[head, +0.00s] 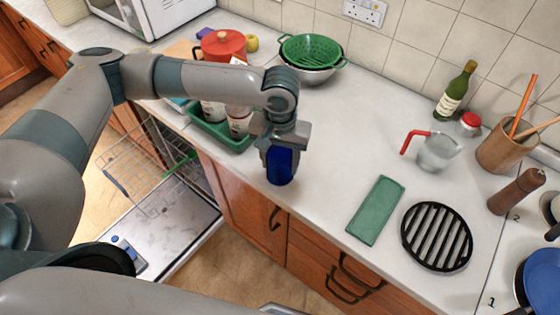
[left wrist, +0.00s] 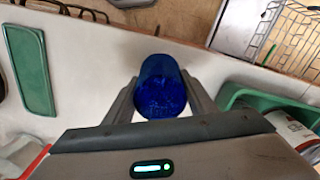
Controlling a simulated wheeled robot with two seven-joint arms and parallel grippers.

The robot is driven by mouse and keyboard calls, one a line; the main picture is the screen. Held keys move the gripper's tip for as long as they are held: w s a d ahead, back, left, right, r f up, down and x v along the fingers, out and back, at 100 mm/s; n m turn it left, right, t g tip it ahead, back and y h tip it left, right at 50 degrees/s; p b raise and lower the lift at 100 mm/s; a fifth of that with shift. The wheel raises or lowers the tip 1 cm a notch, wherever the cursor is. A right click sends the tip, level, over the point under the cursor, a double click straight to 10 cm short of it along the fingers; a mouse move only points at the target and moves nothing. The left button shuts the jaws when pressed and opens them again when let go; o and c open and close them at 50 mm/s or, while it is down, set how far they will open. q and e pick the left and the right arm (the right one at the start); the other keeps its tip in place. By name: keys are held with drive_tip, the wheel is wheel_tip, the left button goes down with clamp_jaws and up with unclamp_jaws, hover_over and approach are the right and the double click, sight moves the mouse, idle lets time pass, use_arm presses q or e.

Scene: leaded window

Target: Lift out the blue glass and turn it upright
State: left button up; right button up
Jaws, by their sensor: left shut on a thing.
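The blue glass (head: 280,166) is a dark blue tumbler at the counter's front edge in the head view. My left gripper (head: 277,150) comes down on it from above and is shut on it. In the left wrist view the blue glass (left wrist: 161,86) sits between the two fingers of my left gripper (left wrist: 160,97). I cannot tell whether its base touches the counter or which end is up. My right gripper does not show.
The open dishwasher (head: 165,215) with its rack lies below the counter at the left. A green tray (head: 222,138) with cans stands left of the glass. The counter between is clear.

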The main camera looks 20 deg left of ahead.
use_arm(q)
drive_tip(key=shift+f, duration=0.5)
idle(0.6)
drive_tip(key=o, duration=1.3)
wheel_tip(320, 180, up, 17)
drive_tip(key=b, duration=0.4)
drive_tip(key=shift+r, duration=0.2)
